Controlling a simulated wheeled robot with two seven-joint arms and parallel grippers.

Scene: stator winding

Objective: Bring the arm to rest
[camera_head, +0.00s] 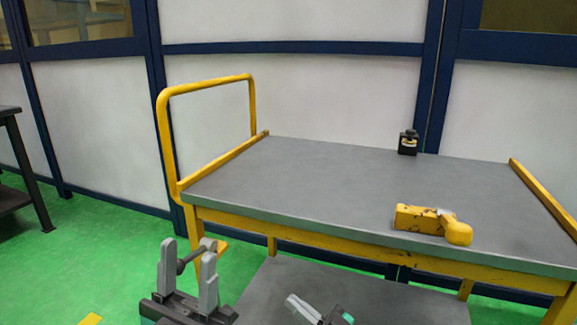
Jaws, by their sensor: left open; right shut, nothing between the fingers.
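My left gripper (188,252) is at the bottom left, in front of the cart's left front corner. Its two grey fingers point up and stand apart. A dark rod with a rounded end shows between and behind the fingers; I cannot tell what it belongs to. My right gripper (301,306) is at the bottom middle, low and tilted, in front of the cart's lower shelf. Its fingers are together with nothing visible between them. Most of both arms is outside the picture.
A yellow cart (300,185) with a grey top stands ahead. A yellow tool-like object (420,220) lies near its front edge, and a small black item (408,146) stands at the back. A dark table (10,115) is at far left. Green floor (100,245) is open at left.

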